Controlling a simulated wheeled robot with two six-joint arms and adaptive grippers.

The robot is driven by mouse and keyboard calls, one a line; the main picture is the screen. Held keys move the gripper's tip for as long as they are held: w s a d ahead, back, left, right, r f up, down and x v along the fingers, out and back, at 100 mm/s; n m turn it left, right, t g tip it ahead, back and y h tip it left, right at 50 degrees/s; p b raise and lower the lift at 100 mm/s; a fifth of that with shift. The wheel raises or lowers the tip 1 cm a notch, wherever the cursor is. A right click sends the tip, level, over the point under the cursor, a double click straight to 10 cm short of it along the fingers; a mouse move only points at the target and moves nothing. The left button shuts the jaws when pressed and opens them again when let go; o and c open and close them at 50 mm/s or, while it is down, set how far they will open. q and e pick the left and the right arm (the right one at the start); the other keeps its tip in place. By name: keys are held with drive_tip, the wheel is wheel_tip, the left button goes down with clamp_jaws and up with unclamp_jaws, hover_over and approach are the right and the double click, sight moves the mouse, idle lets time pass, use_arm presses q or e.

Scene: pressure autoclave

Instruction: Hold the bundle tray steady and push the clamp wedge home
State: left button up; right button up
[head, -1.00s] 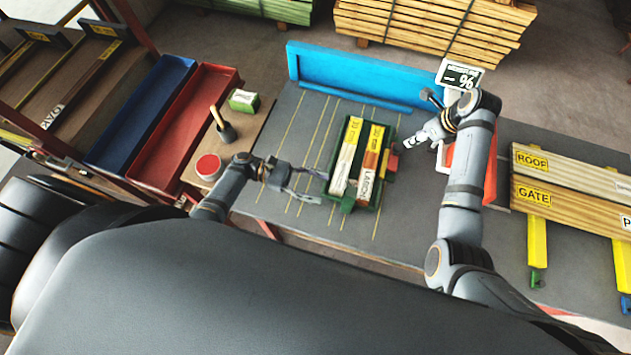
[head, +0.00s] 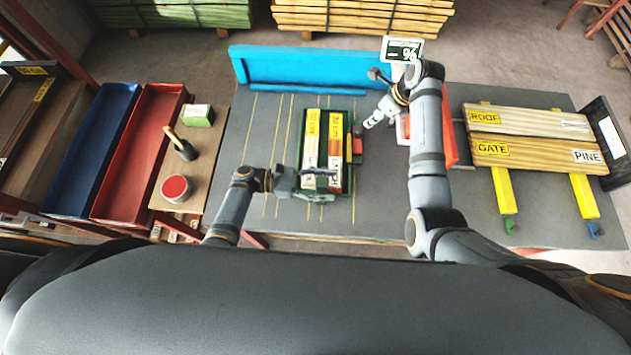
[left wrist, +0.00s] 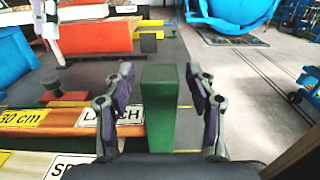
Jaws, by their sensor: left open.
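The bundle tray (head: 354,190) is green and lies on the grey bench with labelled wooden pieces (head: 310,140) in it. The clamp wedge (head: 358,145) looks like the red block at the tray's right side; a red block also shows at the left of the left wrist view (left wrist: 72,97). My left gripper (head: 318,183) is open at the tray's near end. In the left wrist view its fingers stand on both sides of a green upright post (left wrist: 160,105), with small gaps showing. My right gripper (head: 376,116) is right of the tray, beyond the wedge, its fingers looking together and empty.
A blue rail (head: 300,68) runs along the bench's back. An orange-red block (head: 447,130) stands by my right arm. Labelled boards (head: 545,125) lie farther right. A mallet (head: 182,145), a red-topped tin (head: 175,188) and a green box (head: 198,115) sit at left.

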use_arm(q)
clamp_jaws()
idle(0.3)
